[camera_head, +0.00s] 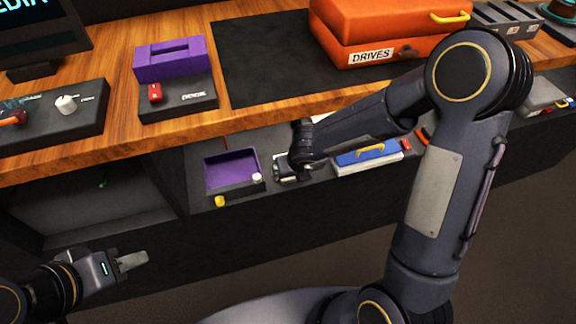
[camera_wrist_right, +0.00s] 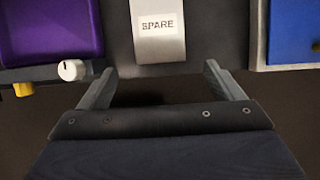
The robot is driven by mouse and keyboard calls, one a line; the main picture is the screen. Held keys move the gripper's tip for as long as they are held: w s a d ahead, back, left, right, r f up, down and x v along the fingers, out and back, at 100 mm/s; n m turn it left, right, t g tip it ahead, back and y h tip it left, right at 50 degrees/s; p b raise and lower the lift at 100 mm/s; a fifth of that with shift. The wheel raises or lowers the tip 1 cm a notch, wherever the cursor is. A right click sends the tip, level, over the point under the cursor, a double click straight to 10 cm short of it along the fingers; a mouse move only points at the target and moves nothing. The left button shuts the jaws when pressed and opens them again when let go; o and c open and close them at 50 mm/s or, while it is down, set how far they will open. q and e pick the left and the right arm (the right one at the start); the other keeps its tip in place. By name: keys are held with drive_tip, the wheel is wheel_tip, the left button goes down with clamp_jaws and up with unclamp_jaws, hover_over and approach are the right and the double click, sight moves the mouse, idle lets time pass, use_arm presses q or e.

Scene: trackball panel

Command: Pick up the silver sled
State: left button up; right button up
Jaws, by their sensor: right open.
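A silver-grey piece with a white SPARE label (camera_wrist_right: 158,40), which looks like the silver sled, is at the top middle of the right wrist view. My right gripper (camera_wrist_right: 158,70) is open, with its two fingers apart below and to either side of this piece. Nothing shows between the fingers. In the head view my right arm reaches to the lower shelf and largely hides the piece and the fingertips. My left gripper (camera_head: 132,261) is at the lower left of the head view, away from the shelf; its finger gap cannot be made out.
A purple tray (camera_wrist_right: 50,30) with a white knob (camera_wrist_right: 70,70) is left of the piece. A blue box (camera_wrist_right: 293,32) is to its right. Above is a wooden counter (camera_head: 120,115) with an orange DRIVES case (camera_head: 400,30) and a purple block (camera_head: 170,60).

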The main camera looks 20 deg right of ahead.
drive_tip(key=shift+w+f, duration=0.2)
drive_tip(key=shift+w, duration=0.4)
drive_tip(key=b+x, duration=0.2)
drive_tip(key=x, duration=0.2)
drive_tip(key=shift+w+f, duration=0.1)
drive_tip(key=shift+f, duration=0.2)
drive_tip(key=c, duration=1.2)
drive_tip(key=shift+o, duration=0.2)
drive_tip(key=shift+r, duration=0.15)
